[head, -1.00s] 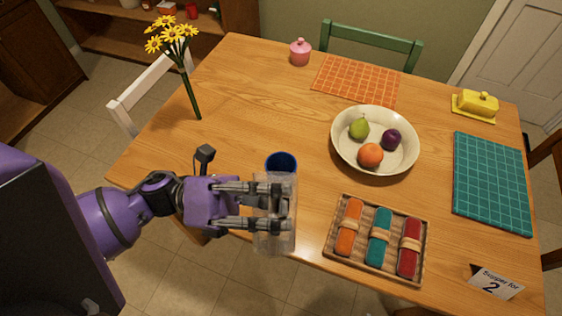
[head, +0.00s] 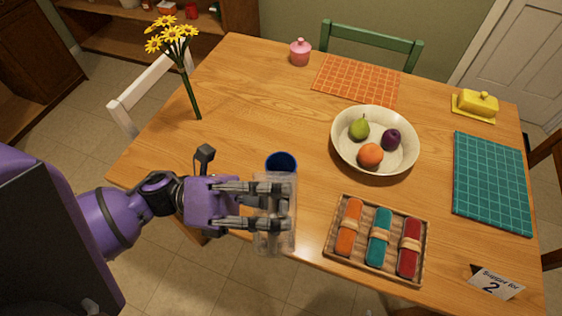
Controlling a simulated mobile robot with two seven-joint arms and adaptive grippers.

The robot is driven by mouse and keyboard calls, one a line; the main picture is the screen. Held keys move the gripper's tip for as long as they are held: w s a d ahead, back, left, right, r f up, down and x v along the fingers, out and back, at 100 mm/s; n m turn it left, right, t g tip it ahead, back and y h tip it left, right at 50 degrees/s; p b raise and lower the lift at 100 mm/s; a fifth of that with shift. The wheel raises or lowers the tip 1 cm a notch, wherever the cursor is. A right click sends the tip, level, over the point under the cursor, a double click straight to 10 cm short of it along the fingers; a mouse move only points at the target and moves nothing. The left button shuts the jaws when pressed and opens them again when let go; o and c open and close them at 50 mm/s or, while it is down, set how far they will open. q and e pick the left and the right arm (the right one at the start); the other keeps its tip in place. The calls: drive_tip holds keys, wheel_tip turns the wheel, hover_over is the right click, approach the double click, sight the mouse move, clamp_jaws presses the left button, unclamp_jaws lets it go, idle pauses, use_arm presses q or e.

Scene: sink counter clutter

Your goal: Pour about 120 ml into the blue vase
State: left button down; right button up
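The blue vase (head: 281,162) stands on the wooden table near its front edge; only its dark blue rim and upper part show. My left gripper (head: 285,207) is shut around a clear see-through vessel (head: 274,241), just in front of the vase in the picture. The vessel looks roughly upright and hides the lower part of the vase. I cannot tell how much liquid is in it. My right gripper is not in view.
A tray of rolled napkins (head: 335,247) lies right of the vessel. A fruit bowl (head: 345,162) stands behind it. Yellow flowers (head: 172,35) are at the left. An orange mat (head: 357,80), a teal mat (head: 492,182) and a pink pot (head: 300,53) lie farther off. The table's left middle is clear.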

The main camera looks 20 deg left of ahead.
sight(282, 241)
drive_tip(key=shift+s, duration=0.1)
use_arm(q)
drive_tip(key=shift+s+f+m, duration=0.15)
drive_tip(key=shift+f+m, duration=0.15)
drive_tip(key=shift+f, duration=0.05)
drive_tip(key=f+m+b, duration=0.1)
drive_tip(key=s+f+m+b, duration=0.2)
drive_tip(key=shift+s+d+f+g+y, duration=0.15)
drive_tip(key=shift+d+f+g+y, duration=0.15)
drive_tip(key=shift+d+g, duration=0.1)
drive_tip(key=s+d+f+m+y+b, duration=0.1)
drive_tip(key=s+f+m+y+b, duration=0.1)
drive_tip(key=s+f+m+b, duration=0.4)
wheel_tip(282, 241, down, 3)
drive_tip(key=m+b, duration=0.1)
drive_tip(key=b, duration=0.2)
drive_tip(key=shift+s+d+m, duration=0.15)
drive_tip(key=shift+d+m, duration=0.1)
drive_tip(key=shift+m, duration=0.05)
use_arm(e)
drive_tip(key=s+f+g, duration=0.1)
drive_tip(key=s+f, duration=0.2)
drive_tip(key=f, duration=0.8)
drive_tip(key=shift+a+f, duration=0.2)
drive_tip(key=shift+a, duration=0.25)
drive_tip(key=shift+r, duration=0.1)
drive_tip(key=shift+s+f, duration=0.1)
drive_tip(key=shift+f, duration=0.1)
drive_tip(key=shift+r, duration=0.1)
